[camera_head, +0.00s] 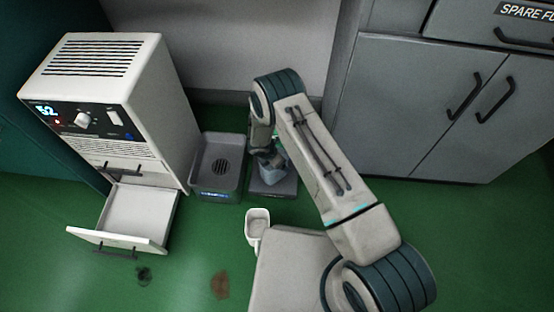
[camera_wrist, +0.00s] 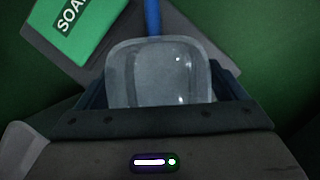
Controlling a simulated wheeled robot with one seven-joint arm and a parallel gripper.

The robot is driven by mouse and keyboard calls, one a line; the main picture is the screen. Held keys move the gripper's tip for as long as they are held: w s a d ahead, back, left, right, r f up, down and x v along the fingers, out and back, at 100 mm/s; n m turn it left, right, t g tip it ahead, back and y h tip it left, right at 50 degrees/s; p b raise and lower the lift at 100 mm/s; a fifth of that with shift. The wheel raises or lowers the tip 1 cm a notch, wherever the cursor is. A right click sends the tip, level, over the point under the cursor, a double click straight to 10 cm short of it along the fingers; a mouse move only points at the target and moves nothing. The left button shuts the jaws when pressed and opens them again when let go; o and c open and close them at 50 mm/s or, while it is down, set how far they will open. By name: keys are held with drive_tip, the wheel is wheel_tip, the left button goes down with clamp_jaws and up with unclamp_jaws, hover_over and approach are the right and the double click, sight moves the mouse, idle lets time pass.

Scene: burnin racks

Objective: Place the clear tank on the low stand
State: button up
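The clear tank (camera_wrist: 160,75) is see-through with rounded corners. In the wrist view it sits between the two dark fingers of my gripper (camera_wrist: 158,88), which press close on both its sides. In the head view the tank (camera_head: 274,172) is mostly hidden under my arm, with my gripper (camera_head: 268,156) around it. The low stand (camera_head: 286,189) is a dark grey slab on the floor directly below the tank. The wrist view shows the grey slab (camera_wrist: 205,40) and a green label starting "SOA". I cannot tell whether the tank touches the stand.
A grey basin with a round grille (camera_head: 210,181) stands left of the stand. A white machine (camera_head: 160,100) with an open drawer (camera_head: 137,212) is further left. A white cup (camera_head: 257,226) stands in front. Grey cabinets (camera_head: 410,110) stand right. Dark stains mark the green floor.

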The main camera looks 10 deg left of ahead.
drive_tip(key=shift+o, duration=0.3)
drive_tip(key=p+v, duration=0.4)
drive_tip(key=v, duration=0.8)
drive_tip(key=shift+r, duration=0.1)
